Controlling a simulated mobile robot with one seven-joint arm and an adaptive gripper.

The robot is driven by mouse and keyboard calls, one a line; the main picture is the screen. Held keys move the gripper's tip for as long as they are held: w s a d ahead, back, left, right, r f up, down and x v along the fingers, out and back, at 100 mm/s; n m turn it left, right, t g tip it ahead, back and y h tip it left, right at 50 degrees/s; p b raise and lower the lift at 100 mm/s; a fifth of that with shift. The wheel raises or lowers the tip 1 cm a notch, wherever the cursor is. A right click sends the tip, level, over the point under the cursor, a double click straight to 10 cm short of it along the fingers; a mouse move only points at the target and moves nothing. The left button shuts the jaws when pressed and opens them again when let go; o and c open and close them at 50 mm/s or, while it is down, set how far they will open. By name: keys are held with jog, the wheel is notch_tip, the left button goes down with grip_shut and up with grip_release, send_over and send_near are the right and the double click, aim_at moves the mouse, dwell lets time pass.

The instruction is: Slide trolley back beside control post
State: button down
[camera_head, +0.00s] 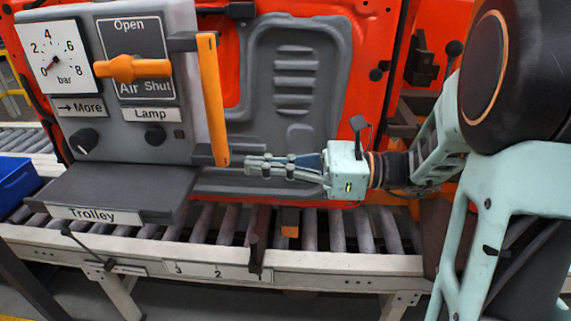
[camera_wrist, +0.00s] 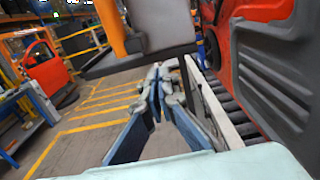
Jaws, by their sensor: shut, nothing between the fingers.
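The control post (camera_head: 185,125) is a grey panel at the left in the head view, with a gauge, an orange air lever and knobs. A vertical orange handle (camera_head: 213,100) stands on its right side and also shows in the wrist view (camera_wrist: 109,25). A dark grey ledge (camera_head: 130,185) below the panel bears the label "Trolley" (camera_head: 95,214). I cannot tell for sure which part is the trolley itself. My gripper (camera_head: 250,166) is shut and empty, just right of the handle's lower end and in front of the door. In the wrist view its fingertips (camera_wrist: 160,72) meet below the dark ledge.
A large red door (camera_head: 340,70) with a grey inner panel stands behind my gripper. The roller conveyor (camera_head: 340,228) runs below, with a numbered front rail (camera_head: 330,263) and a dark upright bar (camera_head: 257,240). A blue bin (camera_head: 15,180) is at far left. Floor shows left in the wrist view.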

aim_at(223, 164)
jog(key=a, duration=0.6)
jog(key=shift+w+a, duration=0.25)
jog(key=shift+a, duration=0.05)
